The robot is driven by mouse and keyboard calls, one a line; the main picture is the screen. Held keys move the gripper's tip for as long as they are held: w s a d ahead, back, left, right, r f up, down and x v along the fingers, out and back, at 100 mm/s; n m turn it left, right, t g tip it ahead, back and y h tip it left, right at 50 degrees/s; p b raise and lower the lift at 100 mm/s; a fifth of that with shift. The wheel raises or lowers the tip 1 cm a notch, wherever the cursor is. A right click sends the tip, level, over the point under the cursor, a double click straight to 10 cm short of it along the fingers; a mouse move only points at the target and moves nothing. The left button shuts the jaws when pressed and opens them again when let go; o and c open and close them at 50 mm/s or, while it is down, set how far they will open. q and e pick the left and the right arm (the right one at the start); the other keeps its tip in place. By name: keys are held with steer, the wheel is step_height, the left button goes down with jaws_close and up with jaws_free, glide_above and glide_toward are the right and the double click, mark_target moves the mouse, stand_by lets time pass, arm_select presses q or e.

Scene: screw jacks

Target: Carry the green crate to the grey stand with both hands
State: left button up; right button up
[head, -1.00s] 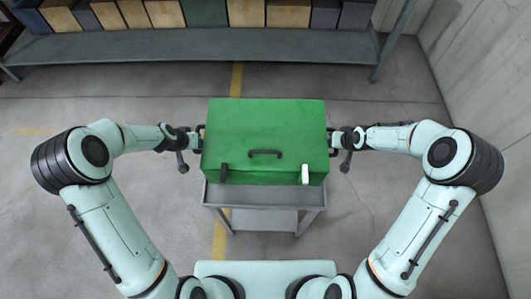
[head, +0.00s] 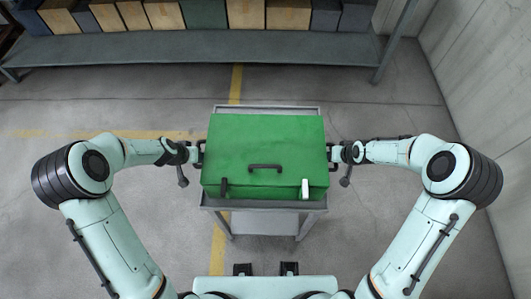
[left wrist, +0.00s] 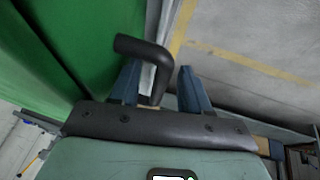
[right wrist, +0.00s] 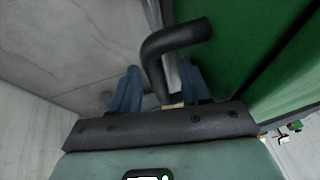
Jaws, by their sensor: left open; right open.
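The green crate (head: 265,145), with a closed lid, a black front handle and two latches, one dark and one white, sits level over the top of the grey stand (head: 265,108) and appears to rest on it. The stand's rim shows behind and in front of it. My left gripper (left wrist: 161,85) is open, with a finger on each side of the crate's black left handle (left wrist: 148,50). My right gripper (right wrist: 161,85) is open around the crate's black right handle (right wrist: 172,42). In the head view both grippers are at the crate's sides. Finger contact is unclear.
A long grey shelf (head: 200,46) with several wooden and dark boxes (head: 165,14) runs along the back. A concrete wall (head: 480,90) stands at the right. The floor around the stand is clear, with yellow lines (head: 90,134).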

arm_select(q)
steer(key=v, duration=1.2)
arm_select(e)
steer(key=v, duration=1.2)
arm_select(q)
steer(key=shift+f, duration=0.1)
steer(key=shift+s, duration=0.1)
arm_select(e)
steer(key=shift+s+d, duration=0.1)
steer(key=shift+s, duration=0.05)
